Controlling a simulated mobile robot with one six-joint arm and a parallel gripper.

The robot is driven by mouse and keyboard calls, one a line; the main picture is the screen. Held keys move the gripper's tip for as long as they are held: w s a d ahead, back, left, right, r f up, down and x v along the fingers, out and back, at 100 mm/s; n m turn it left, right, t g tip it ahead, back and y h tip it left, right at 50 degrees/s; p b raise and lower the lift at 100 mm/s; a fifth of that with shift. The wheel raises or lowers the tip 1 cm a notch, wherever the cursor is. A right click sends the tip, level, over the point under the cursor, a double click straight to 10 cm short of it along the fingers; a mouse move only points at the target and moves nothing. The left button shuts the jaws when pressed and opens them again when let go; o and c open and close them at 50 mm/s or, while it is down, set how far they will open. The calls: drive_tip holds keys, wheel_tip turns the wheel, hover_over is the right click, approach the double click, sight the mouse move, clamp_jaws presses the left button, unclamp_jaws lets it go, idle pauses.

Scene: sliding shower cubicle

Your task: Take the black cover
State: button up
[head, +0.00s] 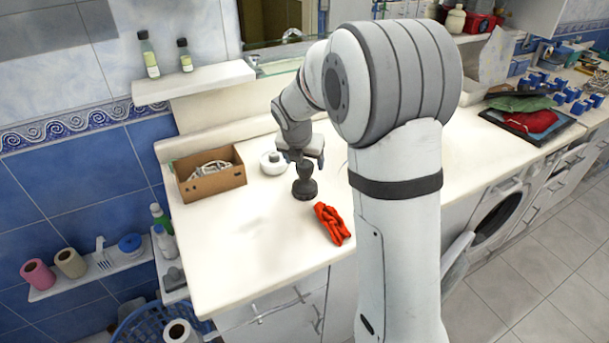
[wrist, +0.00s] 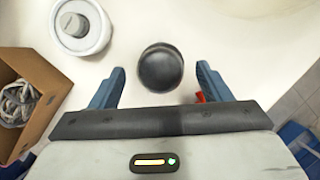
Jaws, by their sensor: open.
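The black cover (head: 305,182) stands upright on the white counter, a dark rounded piece with a wider base. In the wrist view its round black top (wrist: 161,68) lies between and just ahead of my fingertips. My gripper (head: 303,157) points down right above it in the head view. In the wrist view my gripper (wrist: 160,80) is open, with one blue finger on each side and a gap to the cover on both sides. Whether the fingers reach down beside the cover is hard to tell.
A white round container (head: 273,163) stands close behind the cover, to its left. A cardboard box (head: 211,175) with cables is further left. A red cloth (head: 332,224) lies to the front right. The front left of the counter (head: 240,240) is clear.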

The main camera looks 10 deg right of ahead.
drive_tip(key=x, duration=0.2)
drive_tip(key=shift+w+f, duration=0.1)
drive_tip(key=shift+f, duration=0.15)
drive_tip(key=c, duration=1.1)
